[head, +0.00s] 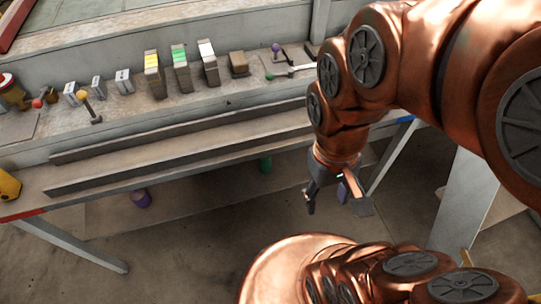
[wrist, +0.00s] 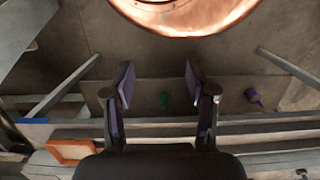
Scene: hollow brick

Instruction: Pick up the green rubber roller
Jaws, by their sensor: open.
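The green roller (head: 265,165) is a small green cylinder, seen low beneath the bench's front edge in the head view; its upper end is close to the edge and partly hidden. In the wrist view the green roller (wrist: 163,99) appears small, between the two fingers and well beyond them. My gripper (head: 337,197) is open and empty, pointing down in front of the bench, to the right of the roller and apart from it. In the wrist view my gripper (wrist: 159,83) has its purple-padded fingers spread wide.
A purple cylinder (head: 141,198) is under the bench to the left. The bench (head: 190,160) has long rails and slanted metal legs. On its upper ledge stand several blocks, a yellow-headed tool (head: 91,108) and a brown block (head: 239,64). The floor in front is open.

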